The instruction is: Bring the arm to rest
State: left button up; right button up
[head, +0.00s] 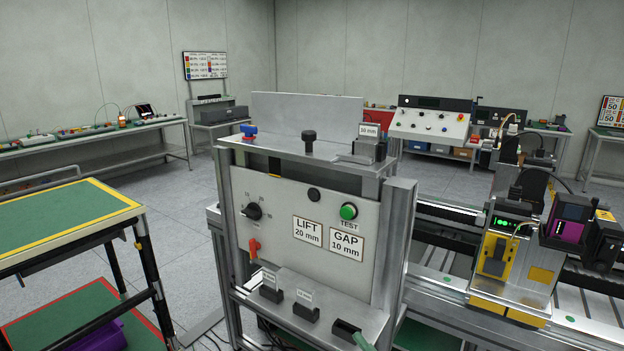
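Neither of my grippers shows in the head view, and I cannot make out either of my arms for certain. In front of me stands a grey metal test stand (285,235). Its front panel carries a black selector knob (252,211), a red-orange lever (253,248), a green TEST button (348,211), and plates reading LIFT 20 mm (307,231) and GAP 10 mm (346,244). A block with a 10 mm tag (369,130) sits on the stand's top right.
A cart with a green, yellow-edged top (60,222) stands at left; a purple item (98,337) lies on its lower shelf. At right, a yellow-and-grey machine (512,262) stands on a rail bed. Benches line the back. Grey floor shows between cart and stand.

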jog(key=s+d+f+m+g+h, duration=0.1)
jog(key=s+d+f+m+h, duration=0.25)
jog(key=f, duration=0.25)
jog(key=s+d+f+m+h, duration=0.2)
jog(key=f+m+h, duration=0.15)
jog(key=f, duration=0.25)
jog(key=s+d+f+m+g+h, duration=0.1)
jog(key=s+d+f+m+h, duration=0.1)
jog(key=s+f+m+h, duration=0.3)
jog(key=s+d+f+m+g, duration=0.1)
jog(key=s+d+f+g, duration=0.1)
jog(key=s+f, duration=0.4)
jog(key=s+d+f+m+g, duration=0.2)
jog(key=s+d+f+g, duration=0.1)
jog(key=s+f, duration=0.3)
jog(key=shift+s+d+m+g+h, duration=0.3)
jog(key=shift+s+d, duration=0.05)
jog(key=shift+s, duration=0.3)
